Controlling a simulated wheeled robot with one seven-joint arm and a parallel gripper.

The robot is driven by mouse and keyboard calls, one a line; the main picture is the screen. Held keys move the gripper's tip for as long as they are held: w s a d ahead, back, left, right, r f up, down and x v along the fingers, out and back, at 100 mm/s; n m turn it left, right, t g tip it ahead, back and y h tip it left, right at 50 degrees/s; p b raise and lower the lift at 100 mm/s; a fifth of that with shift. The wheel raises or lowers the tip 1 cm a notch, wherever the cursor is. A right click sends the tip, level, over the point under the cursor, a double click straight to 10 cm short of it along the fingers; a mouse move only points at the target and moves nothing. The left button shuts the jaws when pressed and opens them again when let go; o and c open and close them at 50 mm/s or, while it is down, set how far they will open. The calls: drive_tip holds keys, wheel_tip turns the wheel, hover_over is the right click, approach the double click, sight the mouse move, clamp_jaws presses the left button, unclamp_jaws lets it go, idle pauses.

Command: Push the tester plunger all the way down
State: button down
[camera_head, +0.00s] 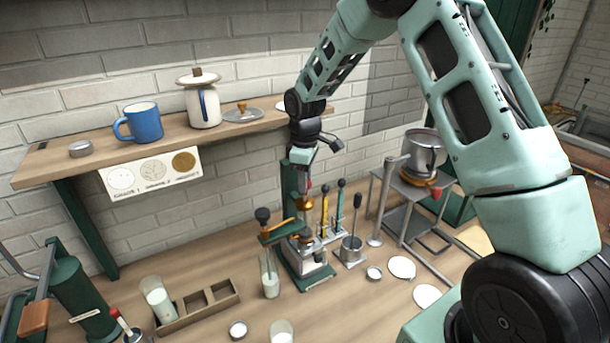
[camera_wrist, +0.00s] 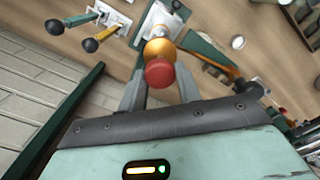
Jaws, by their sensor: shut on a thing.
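The tester stands on the bench under my arm, with a green column (camera_head: 289,190), a brass collar (camera_head: 304,203) and a metal base (camera_head: 312,268). The plunger has a red knob, which shows in the wrist view (camera_wrist: 160,74) above a round brass part (camera_wrist: 158,50). My gripper (camera_head: 306,183) points down over the tester. In the wrist view my gripper's two grey fingers (camera_wrist: 160,80) stand on either side of the red knob, shut on it. The plunger's lower end is hard to make out behind the brass parts.
A rack with yellow and teal handled tools (camera_head: 324,215) stands right beside the tester. A milk glass (camera_head: 269,275) stands close left. A wooden shelf (camera_head: 60,167) holds a blue mug (camera_head: 143,123) and a white jar (camera_head: 203,106). A metal pot (camera_head: 425,155) sits on a stand at right.

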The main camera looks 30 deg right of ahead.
drive_tip(key=shift+s+f, duration=0.1)
drive_tip(key=shift+f, duration=0.1)
drive_tip(key=c, duration=1)
unclamp_jaws()
drive_tip(key=shift+f, duration=0.1)
drive_tip(key=shift+o, duration=0.2)
wheel_tip(320, 180, up, 18)
drive_tip(key=b, duration=0.5)
drive_tip(key=shift+f, duration=0.15)
